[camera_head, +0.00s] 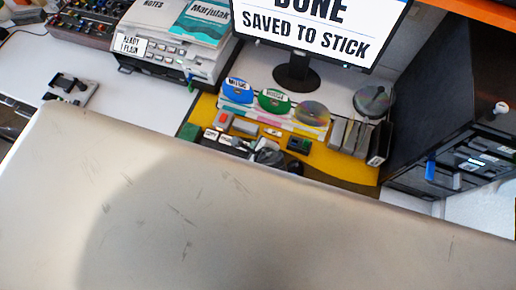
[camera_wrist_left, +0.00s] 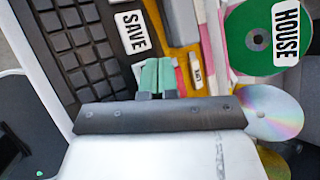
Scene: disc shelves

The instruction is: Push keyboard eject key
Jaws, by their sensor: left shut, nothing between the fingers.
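In the left wrist view a keyboard (camera_wrist_left: 75,45) with dark keys fills the upper left. A white label reading SAVE (camera_wrist_left: 130,32) lies at its right edge. My left gripper (camera_wrist_left: 157,72) is shut and empty, its green fingertips pressed together just below that label and right of the dark keys. Part of another white label (camera_wrist_left: 138,70) shows at the left fingertip, mostly hidden. I cannot read an eject key, nor tell whether the fingertips touch a key. In the head view a large pale surface hides the keyboard. My right gripper is in neither view.
A monitor (camera_head: 305,28) reads DONE, SAVED TO STICK. Blue (camera_head: 237,91), green (camera_head: 273,101) and silver (camera_head: 311,114) discs stand on a yellow mat (camera_head: 345,172). A dark cabinet (camera_head: 445,90) bounds the right.

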